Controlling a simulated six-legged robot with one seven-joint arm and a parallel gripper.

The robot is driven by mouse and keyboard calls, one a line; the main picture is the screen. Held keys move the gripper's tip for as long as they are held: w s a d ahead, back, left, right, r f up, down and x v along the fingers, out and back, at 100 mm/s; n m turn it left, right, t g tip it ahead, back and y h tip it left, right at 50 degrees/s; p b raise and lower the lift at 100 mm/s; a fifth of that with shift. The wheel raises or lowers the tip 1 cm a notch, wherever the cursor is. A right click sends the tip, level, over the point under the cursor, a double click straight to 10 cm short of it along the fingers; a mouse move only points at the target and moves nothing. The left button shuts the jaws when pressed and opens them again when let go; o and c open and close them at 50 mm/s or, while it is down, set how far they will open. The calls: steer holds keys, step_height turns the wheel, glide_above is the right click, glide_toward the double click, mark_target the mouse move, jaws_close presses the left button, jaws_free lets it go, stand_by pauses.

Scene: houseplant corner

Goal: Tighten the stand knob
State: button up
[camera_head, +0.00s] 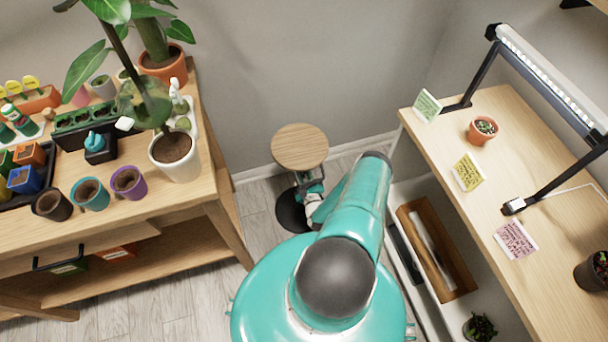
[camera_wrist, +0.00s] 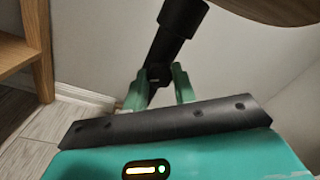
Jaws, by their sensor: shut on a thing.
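The plant stand has a round wooden top (camera_head: 300,146) and a dark round base (camera_head: 289,214) on the floor, between the left bench and the right shelf unit. In the wrist view its black post (camera_wrist: 178,30) runs up at a slant in the picture to the underside of the wooden top (camera_wrist: 270,8). The dark stand knob (camera_wrist: 158,74) shows low on the post. My gripper (camera_wrist: 160,85) is shut on the knob, with one greenish finger on each side. In the head view my gripper (camera_head: 312,188) is just below the top, partly hidden by my arm.
A wooden bench (camera_head: 190,210) with pots and plants stands at left; a white pot (camera_head: 175,155) is near its right edge. At right, a wooden shelf (camera_head: 440,125) holds cards, small pots and a lamp (camera_head: 550,75). Floor is clear left of the stand; the wall is close behind.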

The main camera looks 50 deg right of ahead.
steer(key=o, duration=1)
steer(key=shift+s+a, duration=0.1)
steer(key=shift+s, duration=0.05)
steer(key=v, duration=1.3)
steer(key=shift+s+a+r, duration=0.1)
steer(key=shift+s+a, duration=0.05)
steer(key=shift+s, duration=0.1)
